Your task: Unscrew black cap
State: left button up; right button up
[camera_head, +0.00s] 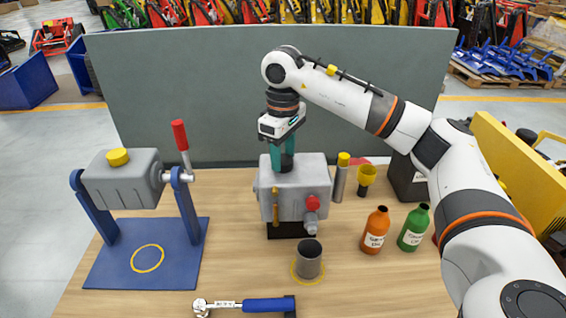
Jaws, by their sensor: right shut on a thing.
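A grey metal box (296,184) stands on the wooden table at the middle, with a red knob and a tap on its front right. The black cap (287,163) sits on top of this box and is partly hidden between my fingers. My right gripper (282,160) points down from above with its teal fingers shut on the black cap. The cap appears to be at the top face of the box; I cannot tell whether it is loose. My left gripper is not in view.
A grey tank with a yellow cap (118,157) hangs on a blue stand (105,268) at the left. An orange bottle (375,231), a green bottle (413,229) and a spray can (340,178) stand right. A metal cup (309,259) and a blue-handled ratchet (262,304) are in front.

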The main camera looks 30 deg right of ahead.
jog(key=o, duration=0.8)
jog(key=shift+c, duration=0.2)
